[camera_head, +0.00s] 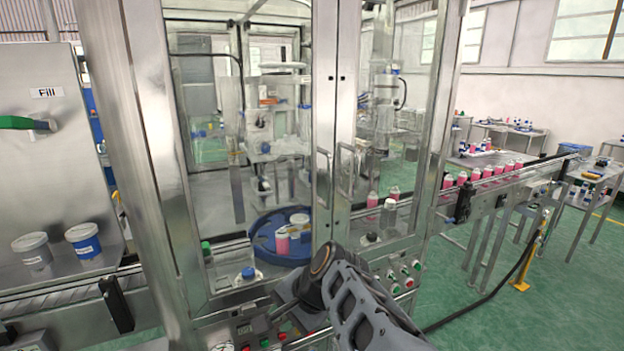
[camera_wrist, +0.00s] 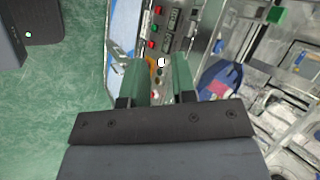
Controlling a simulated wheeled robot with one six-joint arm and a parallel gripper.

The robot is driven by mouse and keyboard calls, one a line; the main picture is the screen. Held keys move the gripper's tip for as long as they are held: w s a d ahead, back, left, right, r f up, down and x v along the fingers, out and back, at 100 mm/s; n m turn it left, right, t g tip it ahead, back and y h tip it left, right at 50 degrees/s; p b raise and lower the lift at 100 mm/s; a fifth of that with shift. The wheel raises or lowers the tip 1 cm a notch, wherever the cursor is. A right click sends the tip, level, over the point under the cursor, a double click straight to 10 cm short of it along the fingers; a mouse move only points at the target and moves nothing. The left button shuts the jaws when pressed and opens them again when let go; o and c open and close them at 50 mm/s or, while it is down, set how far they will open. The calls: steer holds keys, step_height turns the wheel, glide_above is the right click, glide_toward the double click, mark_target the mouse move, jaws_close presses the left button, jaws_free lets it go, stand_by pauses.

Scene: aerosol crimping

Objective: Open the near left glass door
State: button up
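The near left glass door (camera_head: 212,160) is a tall metal-framed pane on the front of the crimping machine and looks closed. Its vertical bar handle (camera_head: 324,178) is on its right edge, beside the right door's handle (camera_head: 347,172). My gripper (camera_wrist: 158,82) shows two green fingers in the wrist view, spread apart with nothing between them. It is over the button panel, below the doors and apart from the handle. In the head view my arm hides most of the gripper.
The button panel (camera_head: 399,277) runs below the doors. Inside the machine is a blue turntable (camera_head: 262,240) with pink cans. A conveyor (camera_head: 520,178) carrying pink cans leaves on the right, and the Fill machine (camera_head: 45,130) stands left. Green floor (camera_head: 560,300) is open at the right front.

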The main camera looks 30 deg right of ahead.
steer(key=w+d+r+m+t+y, duration=0.1)
steer(key=w+d+r+m+t, duration=0.25)
steer(key=d+r+m, duration=0.45)
steer(key=m+t+h+p, duration=0.1)
steer(key=m+t+h, duration=0.3)
steer(key=m+t, duration=0.75)
glide_toward(331, 182)
steer(key=w+g+p, duration=0.1)
steer(key=w, duration=0.3)
steer(key=w+r+m+g+p, duration=0.1)
steer(key=w, duration=0.3)
steer(key=w+r+m+g, duration=0.1)
steer(key=w, duration=0.3)
steer(key=shift+w+a+r+m+p, duration=0.1)
steer(key=shift+a+r+m+p, duration=0.2)
steer(key=shift+p, duration=0.1)
jaws_close()
